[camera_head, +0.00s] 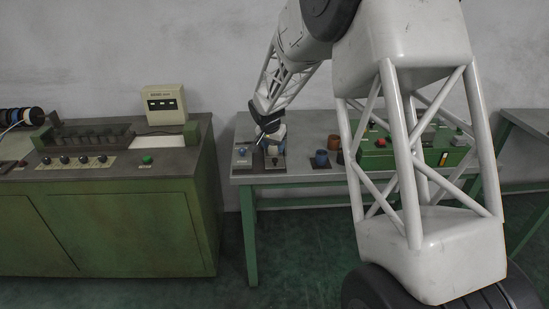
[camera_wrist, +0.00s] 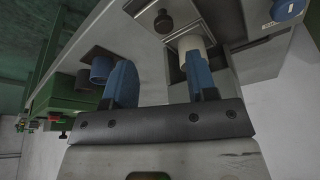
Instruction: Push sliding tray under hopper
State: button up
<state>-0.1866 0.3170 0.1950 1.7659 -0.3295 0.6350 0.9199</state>
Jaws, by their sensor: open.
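My gripper (camera_head: 271,139) is over the left part of the grey bench. In the wrist view my gripper (camera_wrist: 160,72) is open, with two blue fingers apart. A pale cylinder (camera_wrist: 190,43) in a grey channel-like fixture (camera_wrist: 225,72) lies behind the right finger, which covers part of it; contact cannot be told. In the head view this fixture (camera_head: 274,162) is partly hidden by my gripper. A dark round knob (camera_wrist: 164,21) is near the cylinder. I cannot tell for sure which part is the sliding tray or the hopper.
A grey block with a blue knob (camera_head: 242,153) stands left of the fixture. A blue cup (camera_head: 321,158) and a brown cup (camera_head: 334,142) stand to its right, then a green control box (camera_head: 376,157). A green machine cabinet (camera_head: 120,225) stands left of the bench (camera_head: 300,172).

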aim_at(275, 159)
jog(key=shift+s+a+n+t, duration=0.4)
jog(key=shift+n+t, duration=0.1)
jog(key=shift+n, duration=0.1)
jog(key=shift+x, duration=3.9)
jog(key=shift+d, duration=0.1)
grip_shut()
